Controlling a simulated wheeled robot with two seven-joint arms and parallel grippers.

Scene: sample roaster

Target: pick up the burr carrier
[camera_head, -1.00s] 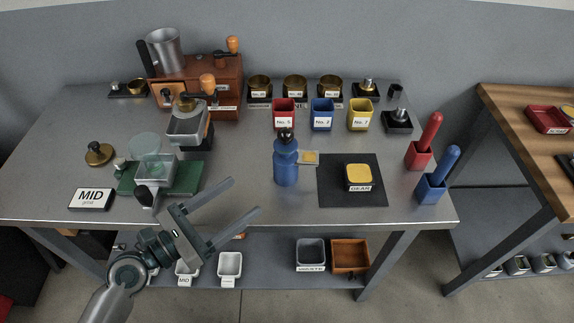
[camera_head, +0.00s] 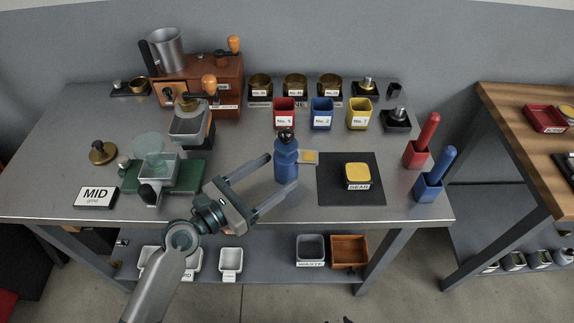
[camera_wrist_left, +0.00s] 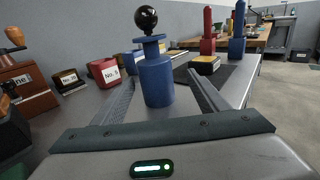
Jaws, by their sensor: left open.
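A blue cylinder (camera_head: 286,172) with a collar and a black ball knob stands upright near the front middle of the steel table; I take it for the burr carrier, though no label shows. It also stands large in the left wrist view (camera_wrist_left: 156,82). My left gripper (camera_head: 283,169) is open and reaches in from the lower left. Its fingertips lie on either side of the blue cylinder, with the palm well back from it. In the left wrist view the cylinder shows between the two fingers; contact cannot be told.
Red, blue and yellow cups (camera_head: 322,116) stand behind. A green-based device (camera_head: 182,176) stands left.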

